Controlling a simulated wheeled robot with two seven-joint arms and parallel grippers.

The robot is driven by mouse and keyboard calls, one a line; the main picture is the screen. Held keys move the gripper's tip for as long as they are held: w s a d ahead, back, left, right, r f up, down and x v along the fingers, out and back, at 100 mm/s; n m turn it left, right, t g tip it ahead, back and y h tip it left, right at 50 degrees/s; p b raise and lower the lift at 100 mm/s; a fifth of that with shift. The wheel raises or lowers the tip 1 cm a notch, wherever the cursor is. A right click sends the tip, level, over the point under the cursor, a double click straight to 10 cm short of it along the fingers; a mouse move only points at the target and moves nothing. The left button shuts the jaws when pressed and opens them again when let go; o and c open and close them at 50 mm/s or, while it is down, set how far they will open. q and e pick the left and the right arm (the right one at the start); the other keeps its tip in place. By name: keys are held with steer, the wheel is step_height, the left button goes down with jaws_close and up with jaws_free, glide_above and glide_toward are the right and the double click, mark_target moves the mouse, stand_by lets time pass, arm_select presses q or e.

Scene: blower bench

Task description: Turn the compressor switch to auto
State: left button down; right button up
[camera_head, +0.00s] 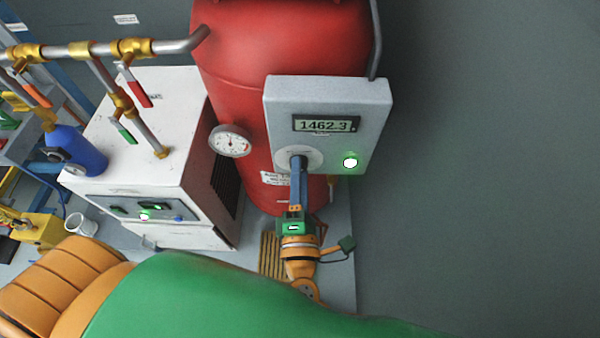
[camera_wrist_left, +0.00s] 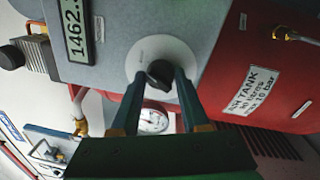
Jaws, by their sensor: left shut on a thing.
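The compressor switch is a black rotary knob (camera_wrist_left: 160,73) on a pale round plate (camera_wrist_left: 143,56), seen in the left wrist view. The plate (camera_head: 313,158) also shows at the lower left of the grey control box (camera_head: 280,115) in the head view, where my gripper covers the knob. My left gripper (camera_head: 299,163) reaches up to the knob from below. In the left wrist view its two fingers (camera_wrist_left: 160,78) are closed on the knob, one on each side. The plate's lettering is too small to read. My right gripper is not in view.
The box has a display (camera_head: 326,124) reading 1462.3 and a lit green lamp (camera_head: 350,162). Behind it stands the red air tank (camera_head: 235,75) with a gauge (camera_head: 230,141). A white cabinet (camera_head: 150,120), pipes and a blue canister (camera_head: 82,150) stand left. The right side shows plain grey.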

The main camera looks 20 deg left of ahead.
arm_select(q)
steer(key=shift+c, duration=2)
jaws_free()
steer(key=b+v, duration=0.1)
steer(key=v, duration=0.6)
steer(key=shift+b, duration=0.3)
